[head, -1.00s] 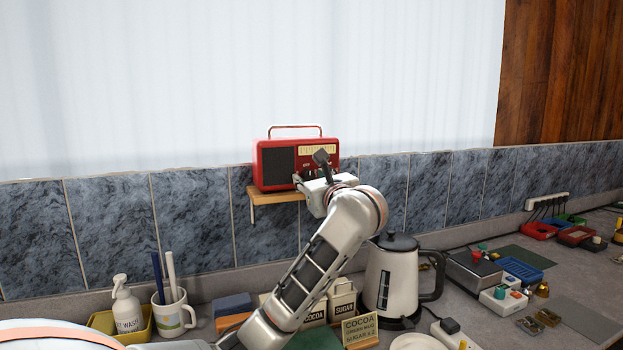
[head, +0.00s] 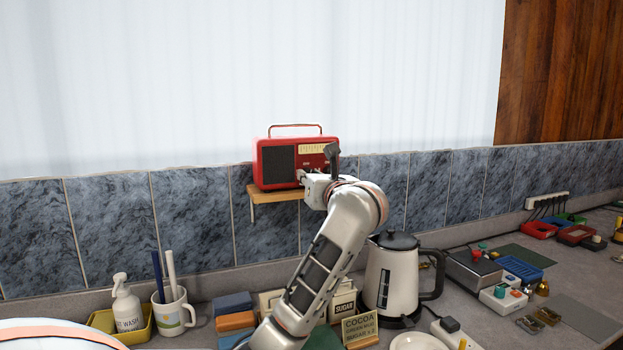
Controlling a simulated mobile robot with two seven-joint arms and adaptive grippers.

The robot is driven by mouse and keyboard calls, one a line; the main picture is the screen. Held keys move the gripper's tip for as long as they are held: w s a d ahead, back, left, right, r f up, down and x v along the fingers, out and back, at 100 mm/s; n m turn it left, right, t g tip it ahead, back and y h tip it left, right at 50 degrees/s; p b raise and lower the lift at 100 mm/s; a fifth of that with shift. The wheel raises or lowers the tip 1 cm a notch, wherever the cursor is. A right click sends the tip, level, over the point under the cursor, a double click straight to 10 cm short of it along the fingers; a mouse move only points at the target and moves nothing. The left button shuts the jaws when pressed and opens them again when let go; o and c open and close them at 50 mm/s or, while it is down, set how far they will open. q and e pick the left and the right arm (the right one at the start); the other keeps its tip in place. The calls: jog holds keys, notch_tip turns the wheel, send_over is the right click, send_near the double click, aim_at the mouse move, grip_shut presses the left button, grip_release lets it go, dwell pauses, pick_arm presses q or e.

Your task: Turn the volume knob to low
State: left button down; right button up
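The red radio (head: 282,142) stands on a small wooden shelf (head: 272,193) against the tiled wall. It has a copper-coloured handle, a dark speaker grille at left and a pale tuning dial (head: 313,149). My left arm comes up from the lower left, and my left gripper (head: 302,176) is at the lower right of the radio's front. The fingertips are at or very near the front panel. My gripper and wrist hide the lower right of the panel, so I cannot make out the volume knob or whether the fingers are closed on it. My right gripper is not in view.
Switch boxes and coloured trays (head: 522,269) lie further right. The wall beside the radio is clear.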

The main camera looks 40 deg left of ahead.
pick_arm(q)
jog(key=shift+r+m+g, duration=0.15)
jog(key=shift+m+g, duration=0.15)
jog(key=shift+m, duration=3.2)
jog(key=shift+r+m+g, duration=0.1)
jog(key=shift+m+g, duration=0.2)
jog(key=shift+m, duration=3.2)
jog(key=c, duration=1.8)
grip_release()
jog(key=v, duration=1.2)
jog(key=shift+f, duration=0.15)
